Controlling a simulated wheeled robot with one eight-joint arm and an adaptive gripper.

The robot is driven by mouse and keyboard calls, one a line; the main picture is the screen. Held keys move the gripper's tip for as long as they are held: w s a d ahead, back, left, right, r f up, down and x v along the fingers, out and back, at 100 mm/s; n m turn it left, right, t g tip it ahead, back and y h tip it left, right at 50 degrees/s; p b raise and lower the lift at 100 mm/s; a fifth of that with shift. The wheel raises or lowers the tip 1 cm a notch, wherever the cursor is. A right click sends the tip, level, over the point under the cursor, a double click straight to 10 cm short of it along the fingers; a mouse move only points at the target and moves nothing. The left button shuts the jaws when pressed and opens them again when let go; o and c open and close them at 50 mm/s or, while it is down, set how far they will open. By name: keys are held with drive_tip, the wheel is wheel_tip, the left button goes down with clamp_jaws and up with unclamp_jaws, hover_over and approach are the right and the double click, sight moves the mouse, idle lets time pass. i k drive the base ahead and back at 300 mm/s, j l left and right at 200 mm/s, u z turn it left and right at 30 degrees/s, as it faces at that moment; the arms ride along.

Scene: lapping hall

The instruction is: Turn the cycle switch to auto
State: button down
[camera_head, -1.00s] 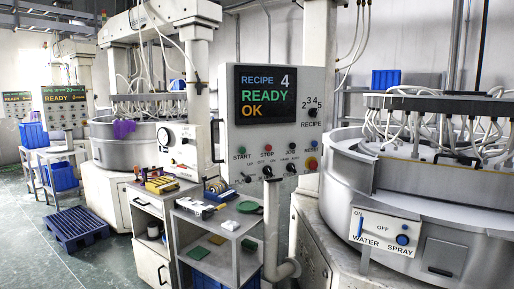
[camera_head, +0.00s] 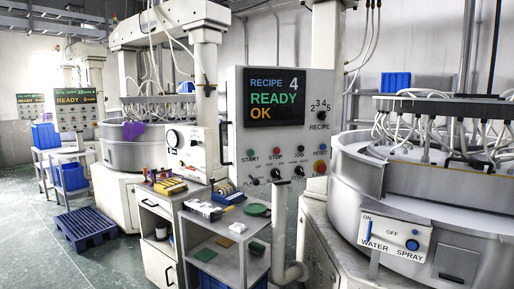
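The control panel (camera_head: 236,120) is a white box on a pole in the middle of the head view. Its screen (camera_head: 273,97) reads "RECIPE 4", "READY", "OK". Under those is a row of small black switches: a left one (camera_head: 254,181), a middle one (camera_head: 276,173) and a right one (camera_head: 299,171). Their labels are too small to read surely, so I cannot tell which is the cycle switch or where each points. My gripper is not in view.
A recipe knob (camera_head: 320,115) and a red button on yellow (camera_head: 320,167) sit at the panel's right. A grey cart (camera_head: 222,233) stands below left. A lapping machine (camera_head: 440,215) with a water spray box (camera_head: 396,239) fills the right. Open floor lies at the left.

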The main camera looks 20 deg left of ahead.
sight(299, 169)
drive_tip(key=i+j+z, duration=0.2)
drive_tip(key=i, duration=0.3)
drive_tip(key=i+j+z, duration=0.25)
drive_tip(key=i+j, duration=0.1)
drive_tip(key=i, duration=0.1)
